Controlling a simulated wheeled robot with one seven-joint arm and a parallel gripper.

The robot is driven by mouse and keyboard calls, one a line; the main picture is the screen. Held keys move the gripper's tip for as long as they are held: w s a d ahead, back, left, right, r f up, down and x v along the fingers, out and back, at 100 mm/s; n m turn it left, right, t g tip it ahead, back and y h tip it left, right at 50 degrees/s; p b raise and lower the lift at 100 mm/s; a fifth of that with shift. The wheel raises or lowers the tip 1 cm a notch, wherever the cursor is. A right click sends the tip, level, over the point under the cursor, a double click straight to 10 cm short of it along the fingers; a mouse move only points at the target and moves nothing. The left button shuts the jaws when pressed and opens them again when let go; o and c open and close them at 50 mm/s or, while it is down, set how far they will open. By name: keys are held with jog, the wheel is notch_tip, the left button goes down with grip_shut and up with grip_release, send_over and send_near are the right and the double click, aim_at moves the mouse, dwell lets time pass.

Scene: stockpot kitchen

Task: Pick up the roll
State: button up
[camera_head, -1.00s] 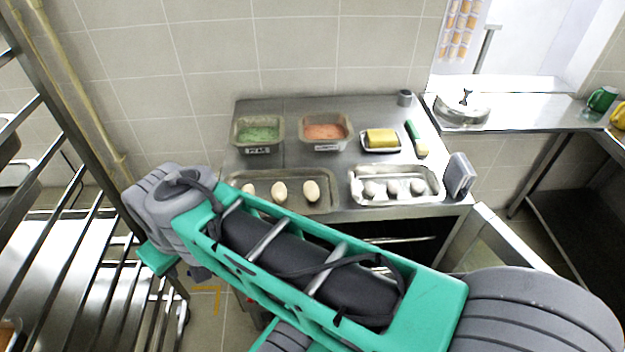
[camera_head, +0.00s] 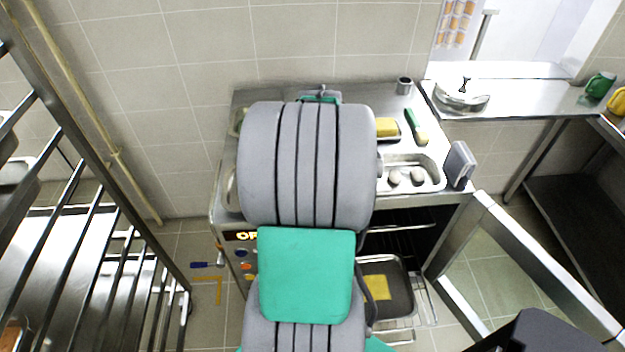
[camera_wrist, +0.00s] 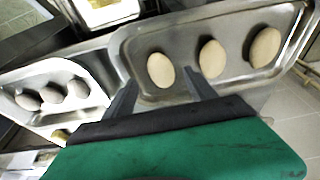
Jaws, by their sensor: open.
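Three beige, egg-shaped rolls lie in a row on a dark metal tray (camera_wrist: 135,45) in the wrist view: a left roll (camera_wrist: 161,70), a middle roll (camera_wrist: 212,58) and a right roll (camera_wrist: 265,47). My gripper (camera_wrist: 160,88) is open and empty. Its two fingers point at the left roll, which shows between and just beyond the fingertips; I cannot tell the height gap. In the head view my arm hides these rolls and most of their tray.
A shiny tray (camera_head: 433,184) with paler, greyish rolls is beside the dark tray. A yellow block (camera_head: 387,127), a green-handled tool (camera_head: 412,122) and a grey upright object (camera_head: 459,165) are nearby. Below, an open oven door (camera_head: 505,265) juts out beside a dark pan (camera_head: 402,290).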

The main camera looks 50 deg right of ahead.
jog(key=x, duration=0.3)
jog(key=shift+w+f+p, duration=0.25)
jog(key=shift+f+p, duration=0.05)
jog(key=shift+f, duration=0.05)
jog(key=shift+c, duration=0.6)
grip_shut()
jog(key=shift+r, duration=0.1)
